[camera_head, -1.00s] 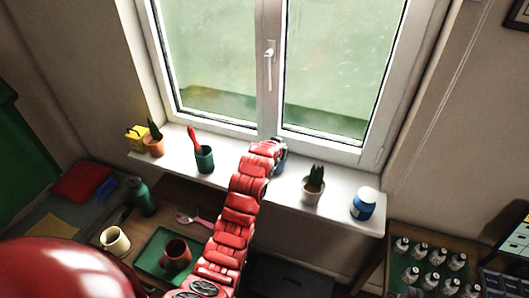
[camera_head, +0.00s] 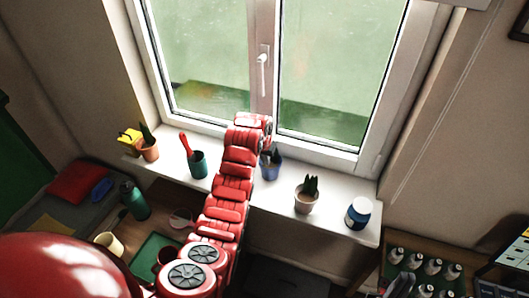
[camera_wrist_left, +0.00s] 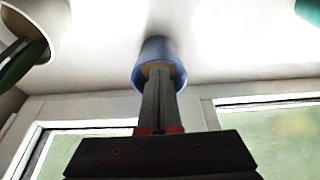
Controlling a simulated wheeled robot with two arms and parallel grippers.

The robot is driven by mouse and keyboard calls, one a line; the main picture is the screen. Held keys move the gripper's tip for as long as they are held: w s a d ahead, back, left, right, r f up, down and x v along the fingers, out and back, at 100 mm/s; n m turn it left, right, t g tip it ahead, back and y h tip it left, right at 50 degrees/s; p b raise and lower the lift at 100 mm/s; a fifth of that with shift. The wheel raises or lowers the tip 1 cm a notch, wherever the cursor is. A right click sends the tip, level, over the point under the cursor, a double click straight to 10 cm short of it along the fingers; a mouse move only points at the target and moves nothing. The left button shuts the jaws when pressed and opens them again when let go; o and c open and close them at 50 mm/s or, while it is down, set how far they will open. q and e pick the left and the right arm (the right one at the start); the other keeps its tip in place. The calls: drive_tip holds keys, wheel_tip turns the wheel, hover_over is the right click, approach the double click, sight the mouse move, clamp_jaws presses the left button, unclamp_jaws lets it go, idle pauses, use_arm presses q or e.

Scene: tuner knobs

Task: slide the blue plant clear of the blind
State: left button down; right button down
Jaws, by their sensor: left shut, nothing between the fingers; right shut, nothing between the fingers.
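The blue plant is a small blue pot (camera_head: 271,168) on the white windowsill (camera_head: 236,186), below the window's middle post. Dark shapes show at its top; I cannot tell leaves from fingers there. My left gripper (camera_head: 268,150) reaches over the sill to this pot; its wrist partly hides the area. In the left wrist view, the shut, empty fingers (camera_wrist_left: 159,76) overlap the rim of the blue pot (camera_wrist_left: 156,50); I cannot tell whether they touch it. No blind is clearly visible; a pale edge shows at the top right of the head view. My right gripper is not in view.
On the sill, a teal cup (camera_head: 197,165) and terracotta cactus pot (camera_head: 148,150) stand left; a pale plant pot (camera_head: 306,200) and blue-and-white jar (camera_head: 358,213) stand right. The window handle (camera_head: 263,58) is above. Bottles (camera_head: 433,266) stand lower right.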

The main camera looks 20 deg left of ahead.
use_arm(q)
drive_tip(key=shift+p+x, duration=0.55)
drive_tip(key=shift+x, duration=0.85)
drive_tip(key=shift+w+f, duration=0.1)
drive_tip(key=shift+f, duration=0.3)
